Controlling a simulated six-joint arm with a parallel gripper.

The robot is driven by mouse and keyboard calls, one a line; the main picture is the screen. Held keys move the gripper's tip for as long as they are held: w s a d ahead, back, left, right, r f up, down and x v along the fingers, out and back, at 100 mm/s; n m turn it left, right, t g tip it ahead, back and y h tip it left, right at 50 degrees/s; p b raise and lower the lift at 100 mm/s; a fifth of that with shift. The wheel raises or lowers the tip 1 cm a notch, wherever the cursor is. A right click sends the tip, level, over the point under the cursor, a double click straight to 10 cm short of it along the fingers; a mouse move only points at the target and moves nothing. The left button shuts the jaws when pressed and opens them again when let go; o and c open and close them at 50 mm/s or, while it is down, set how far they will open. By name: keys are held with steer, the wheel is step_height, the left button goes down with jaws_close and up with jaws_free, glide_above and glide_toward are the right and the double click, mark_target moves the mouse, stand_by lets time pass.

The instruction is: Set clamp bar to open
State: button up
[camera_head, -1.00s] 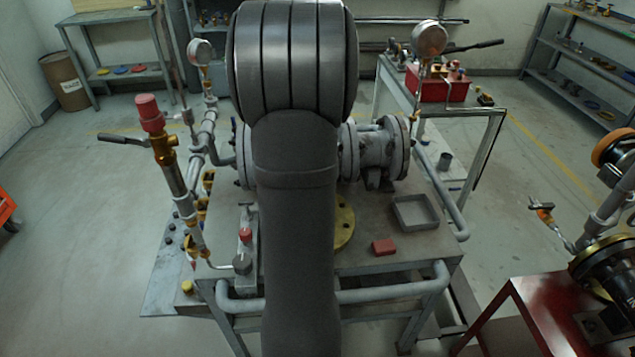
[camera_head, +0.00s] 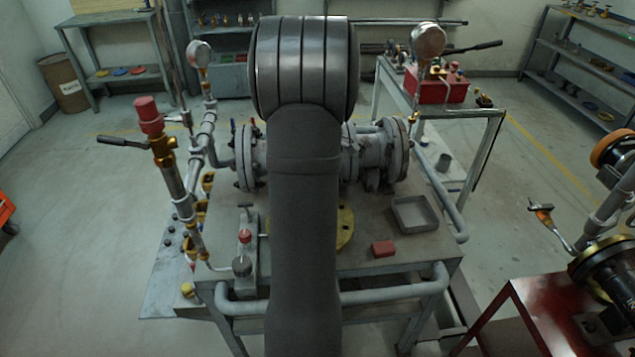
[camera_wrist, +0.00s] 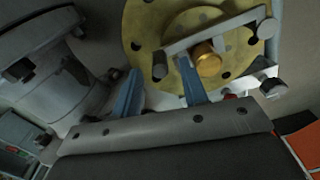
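In the wrist view a grey bar (camera_wrist: 218,29), which looks like the clamp bar, lies slanted across a round yellow flange (camera_wrist: 143,22) with holes. A brass knob (camera_wrist: 207,60) sits below the bar. A dark peg (camera_wrist: 160,70) stands at the bar's left end. My gripper (camera_wrist: 160,69) has two blue fingers, apart, with the peg showing between their tips; I cannot tell whether they touch it. In the head view the flange's edge (camera_head: 346,228) shows right of my arm, which hides the bar and my gripper.
Large grey flanged pipework (camera_head: 385,155) stands behind the flange on the grey bench. A grey tray (camera_head: 415,214) and a red block (camera_head: 383,248) lie to the right. A small fixture with a red cap (camera_head: 245,238) stands left of my arm. Front bench rails run below.

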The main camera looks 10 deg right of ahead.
steer(key=shift+f, duration=1.05)
jaws_close()
